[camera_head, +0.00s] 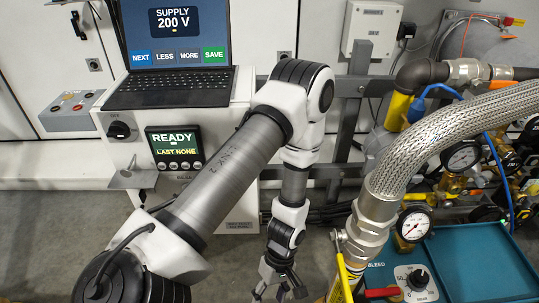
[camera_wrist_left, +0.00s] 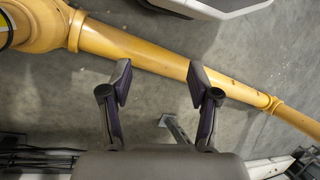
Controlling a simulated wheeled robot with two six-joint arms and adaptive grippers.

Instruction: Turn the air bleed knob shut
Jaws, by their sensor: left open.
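A round black knob (camera_head: 417,279) sits on a pale plate at the lower right of the head view, in the teal panel area near the word BLEED. Its exact pointer setting is too small to read. My left gripper (camera_head: 278,290) hangs at the bottom centre of the head view, pointing down, left of the knob and apart from it. In the left wrist view my left gripper (camera_wrist_left: 160,85) is open and empty, with a yellow pipe (camera_wrist_left: 145,55) and grey floor beyond its fingers. The knob does not show in the left wrist view. My right gripper is not in view.
A braided metal hose (camera_head: 450,125) arches down to a fitting between my left gripper and the knob. A red-handled lever (camera_head: 382,292) lies just left of the knob. A pressure gauge (camera_head: 413,225) stands behind it. A laptop (camera_head: 175,60) sits on a cabinet at the left.

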